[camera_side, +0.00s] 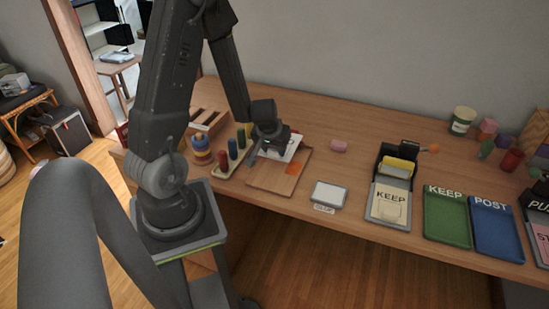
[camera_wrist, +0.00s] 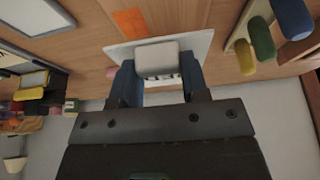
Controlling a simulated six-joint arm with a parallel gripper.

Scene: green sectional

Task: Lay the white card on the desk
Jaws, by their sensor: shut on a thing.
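The white card (camera_side: 291,148) shows under my gripper (camera_side: 268,150) in the side view, over the far part of a wooden board (camera_side: 265,180). In the wrist view the white card (camera_wrist: 204,45) spreads out behind my gripper (camera_wrist: 158,75). The two blue-grey fingers are shut on a pale rounded block at the card, which looks like its grip. Dark marks show below the block. The wrist hides part of the card in the side view. I cannot tell whether the card touches the board.
An orange patch (camera_side: 294,169) lies on the board. Coloured pegs (camera_side: 232,150) stand close at the left. A white-topped pad (camera_side: 329,195), a KEEP card (camera_side: 388,205), a green tray (camera_side: 447,218) and a blue tray (camera_side: 497,228) are right. Bare desk lies behind the board.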

